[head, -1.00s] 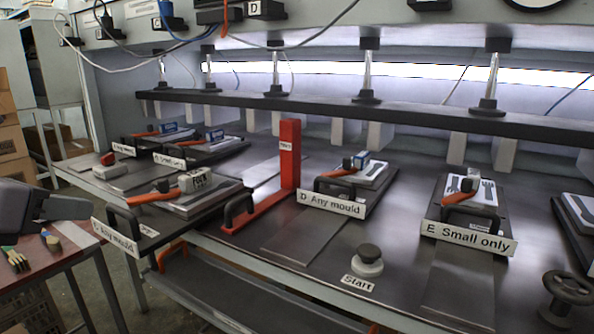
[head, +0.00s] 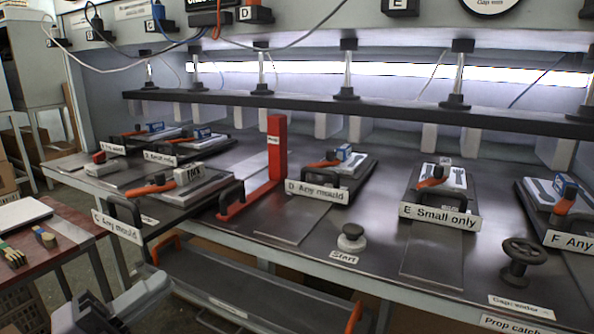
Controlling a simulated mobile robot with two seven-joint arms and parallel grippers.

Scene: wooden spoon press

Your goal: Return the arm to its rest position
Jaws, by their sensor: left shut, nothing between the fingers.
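My left gripper (head: 92,314) shows as grey and dark parts at the bottom left edge of the head view, low in front of the press bench. It is shut and holds nothing; its fingertips are hard to make out. It is apart from the bench and from the side table (head: 80,229) on the left. My right gripper is not in view.
The press bench has labelled mould stations, with mould C (head: 185,192) nearest on the left. A red upright post (head: 276,150), a start button (head: 351,238) and a handwheel (head: 521,257) stand on it. Wooden utensils (head: 14,255) lie on the side table. A lower shelf (head: 240,290) juts out below.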

